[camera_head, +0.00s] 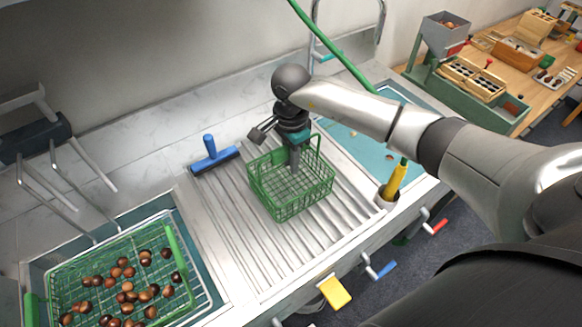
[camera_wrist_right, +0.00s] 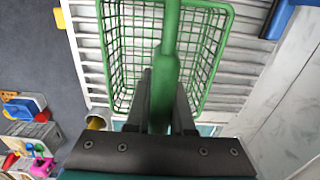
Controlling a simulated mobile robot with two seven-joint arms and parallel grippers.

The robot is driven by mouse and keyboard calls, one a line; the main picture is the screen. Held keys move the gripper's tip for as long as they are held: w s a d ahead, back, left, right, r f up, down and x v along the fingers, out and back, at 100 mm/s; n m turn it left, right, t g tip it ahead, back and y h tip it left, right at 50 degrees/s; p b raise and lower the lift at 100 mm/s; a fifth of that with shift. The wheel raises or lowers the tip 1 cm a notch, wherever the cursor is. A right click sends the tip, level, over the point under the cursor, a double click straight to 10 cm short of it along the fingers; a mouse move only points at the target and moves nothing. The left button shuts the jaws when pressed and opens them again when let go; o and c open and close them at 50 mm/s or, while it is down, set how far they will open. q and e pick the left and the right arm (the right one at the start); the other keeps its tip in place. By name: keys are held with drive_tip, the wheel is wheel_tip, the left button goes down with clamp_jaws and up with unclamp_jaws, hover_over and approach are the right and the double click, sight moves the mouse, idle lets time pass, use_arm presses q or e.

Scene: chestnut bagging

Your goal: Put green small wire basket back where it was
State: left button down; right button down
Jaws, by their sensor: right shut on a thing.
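The green small wire basket (camera_head: 290,190) is empty and sits upright on or just above the ribbed metal drainboard (camera_head: 225,215); I cannot tell if it touches. My right gripper (camera_head: 296,150) comes down from above onto its far side. In the right wrist view the two dark fingers of the gripper (camera_wrist_right: 161,110) are closed around the green handle (camera_wrist_right: 166,65) of the basket. The basket's wire mesh (camera_wrist_right: 205,50) shows beyond the handle. My left gripper is not in view.
A larger green basket of chestnuts (camera_head: 178,250) sits in the left basin. A blue squeegee (camera_head: 212,155) lies left of the small basket. A yellow-handled tool (camera_head: 395,180) stands in a holder to the right. A green hose (camera_head: 335,45) hangs behind. Drainboard in front is clear.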

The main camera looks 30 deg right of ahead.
sight(291, 187)
drive_tip(key=shift+f, duration=1.6)
drive_tip(key=c, duration=0.8)
unclamp_jaws()
drive_tip(key=shift+r, duration=0.1)
wheel_tip(291, 187, up, 12)
drive_tip(key=shift+f+b, duration=0.1)
drive_tip(key=shift+b, duration=0.4)
